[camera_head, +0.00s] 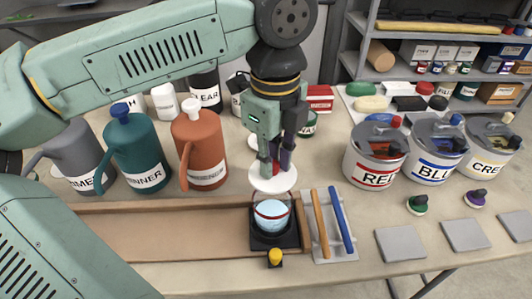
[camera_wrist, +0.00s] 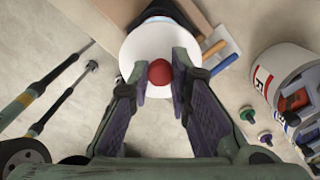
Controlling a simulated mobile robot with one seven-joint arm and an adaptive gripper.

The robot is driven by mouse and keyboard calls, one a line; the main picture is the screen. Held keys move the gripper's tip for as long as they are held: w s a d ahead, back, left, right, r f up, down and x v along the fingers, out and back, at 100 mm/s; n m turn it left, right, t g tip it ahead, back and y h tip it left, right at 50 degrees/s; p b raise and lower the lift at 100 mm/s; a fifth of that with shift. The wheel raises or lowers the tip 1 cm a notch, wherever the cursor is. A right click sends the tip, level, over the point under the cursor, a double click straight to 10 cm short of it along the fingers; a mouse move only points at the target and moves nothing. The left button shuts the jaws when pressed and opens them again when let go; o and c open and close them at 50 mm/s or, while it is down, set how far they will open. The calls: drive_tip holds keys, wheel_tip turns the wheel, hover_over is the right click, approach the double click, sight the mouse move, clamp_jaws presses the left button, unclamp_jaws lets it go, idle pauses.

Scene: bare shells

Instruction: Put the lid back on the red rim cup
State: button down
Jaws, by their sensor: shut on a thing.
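The red rim cup (camera_head: 271,217) is pale blue with a red band and sits in a black holder (camera_head: 262,241) at the table's front. My gripper (camera_head: 275,168) is shut on the red knob (camera_wrist: 160,72) of a white round lid (camera_head: 273,181). The lid is held roughly level, just behind or above the cup in the head view; its exact height is unclear. In the wrist view the lid (camera_wrist: 143,48) hides the cup, and only part of the black holder shows beyond it.
An orange stick (camera_head: 320,223) and a blue stick (camera_head: 341,220) lie on a tray right of the holder. Buckets, including the red-labelled one (camera_head: 372,160), stand farther right. Jugs, including an orange one (camera_head: 203,150), stand left. A yellow knob (camera_head: 275,257) sits in front.

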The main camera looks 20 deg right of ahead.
sight(273, 184)
drive_tip(key=shift+s+f+b, duration=0.1)
drive_tip(key=shift+f+b, duration=1.05)
drive_tip(key=shift+f, duration=1)
wheel_tip(273, 184, down, 2)
drive_tip(key=shift+f+b, duration=0.1)
drive_tip(key=shift+b, duration=1.05)
drive_tip(key=shift+b, duration=0.5)
drive_tip(key=shift+f+b, duration=0.15)
drive_tip(key=shift+b, duration=0.45)
idle(0.4)
drive_tip(key=c, duration=1.4)
unclamp_jaws()
drive_tip(key=shift+o, duration=0.2)
